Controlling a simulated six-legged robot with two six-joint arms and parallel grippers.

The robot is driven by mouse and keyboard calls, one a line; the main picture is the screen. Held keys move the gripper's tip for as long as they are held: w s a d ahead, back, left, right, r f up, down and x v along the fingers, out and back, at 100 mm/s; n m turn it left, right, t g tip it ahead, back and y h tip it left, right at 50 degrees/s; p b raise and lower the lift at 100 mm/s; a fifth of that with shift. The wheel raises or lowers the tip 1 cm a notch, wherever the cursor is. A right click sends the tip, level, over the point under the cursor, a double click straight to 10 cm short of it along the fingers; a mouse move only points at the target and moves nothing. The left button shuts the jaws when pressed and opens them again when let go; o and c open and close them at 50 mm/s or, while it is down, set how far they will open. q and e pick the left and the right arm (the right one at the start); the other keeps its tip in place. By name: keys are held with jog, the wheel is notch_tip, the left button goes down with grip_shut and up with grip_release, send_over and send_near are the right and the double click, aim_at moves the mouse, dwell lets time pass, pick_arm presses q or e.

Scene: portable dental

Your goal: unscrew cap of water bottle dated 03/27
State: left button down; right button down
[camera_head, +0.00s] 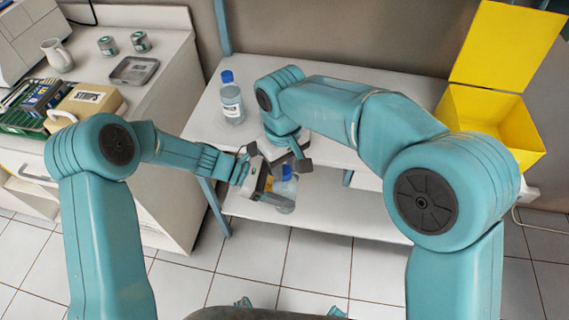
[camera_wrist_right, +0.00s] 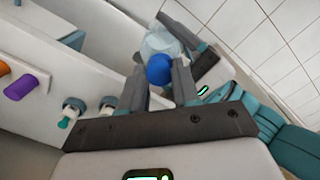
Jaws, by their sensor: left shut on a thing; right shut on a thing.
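A clear water bottle (camera_head: 284,193) with a blue cap (camera_wrist_right: 160,69) is held in the air in front of the white table. My left gripper (camera_head: 272,184) is shut on the bottle's body from the left side. My right gripper (camera_head: 280,160) reaches down from above and is shut on the blue cap; in the right wrist view the cap sits between its fingers (camera_wrist_right: 160,85). The clear bottle body (camera_wrist_right: 160,43) shows beyond the cap. The head view largely hides the cap behind my grippers. No date is readable on the bottle.
A second blue-capped bottle (camera_head: 232,98) stands upright on the white table (camera_head: 330,135). An open yellow bin (camera_head: 490,120) stands at the right. The left counter holds a jug (camera_head: 57,55), two small jars, a metal tray (camera_head: 134,71) and a beige box (camera_head: 88,104).

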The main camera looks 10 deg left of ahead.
jog(key=shift+r, duration=0.2)
jog(key=shift+r, duration=0.9)
